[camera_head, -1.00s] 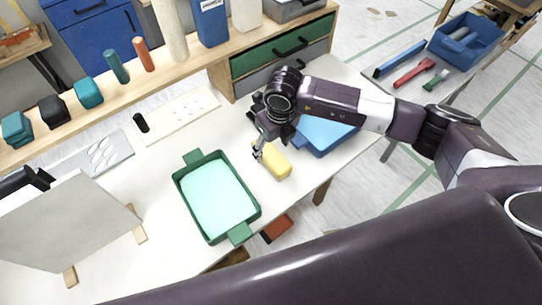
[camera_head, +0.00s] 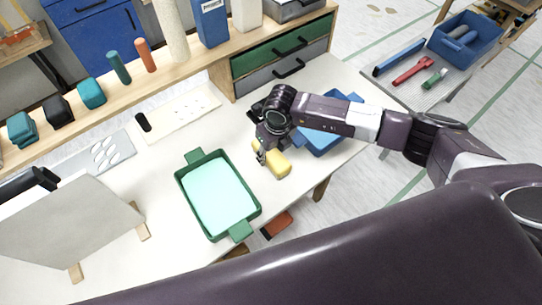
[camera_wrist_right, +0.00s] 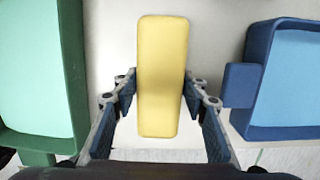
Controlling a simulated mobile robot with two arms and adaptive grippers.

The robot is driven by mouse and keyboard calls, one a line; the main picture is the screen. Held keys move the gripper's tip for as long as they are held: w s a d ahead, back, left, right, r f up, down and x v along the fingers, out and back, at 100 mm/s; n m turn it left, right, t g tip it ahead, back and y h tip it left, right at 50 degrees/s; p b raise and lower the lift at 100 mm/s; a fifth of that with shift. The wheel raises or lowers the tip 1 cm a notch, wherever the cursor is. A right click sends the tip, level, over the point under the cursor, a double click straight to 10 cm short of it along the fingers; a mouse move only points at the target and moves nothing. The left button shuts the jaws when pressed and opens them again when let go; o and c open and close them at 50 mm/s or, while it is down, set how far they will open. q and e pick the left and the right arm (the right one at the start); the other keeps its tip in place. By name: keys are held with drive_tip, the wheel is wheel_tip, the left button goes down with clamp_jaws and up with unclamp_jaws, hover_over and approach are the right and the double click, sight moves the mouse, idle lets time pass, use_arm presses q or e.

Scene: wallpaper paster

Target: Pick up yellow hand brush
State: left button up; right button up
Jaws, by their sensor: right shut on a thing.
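The yellow hand brush (camera_head: 278,166) is a rounded yellow block at the table's front right, between the green tray and the blue tray. My right gripper (camera_head: 262,156) is over its left part. In the right wrist view the brush (camera_wrist_right: 162,70) stands lengthwise between the two fingers (camera_wrist_right: 161,92), which close on its long sides near its middle. Its underside is hidden, and I cannot tell whether it touches the table. My left gripper does not show clearly in either view.
The green tray (camera_head: 183,188) with a pale inside is left of the brush. The blue tray (camera_head: 322,148) is just right of it, partly behind my right arm. A pale upright board (camera_head: 65,225) stands at the left. A wooden shelf (camera_head: 135,93) runs along the back.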

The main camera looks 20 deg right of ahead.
drive_tip(key=shift+c, duration=0.6)
drive_tip(key=shift+r, duration=0.1)
drive_tip(key=shift+r, duration=0.6)
wheel_tip(320, 180, up, 19)
drive_tip(key=b, duration=0.4)
drive_tip(key=shift+f, duration=0.15)
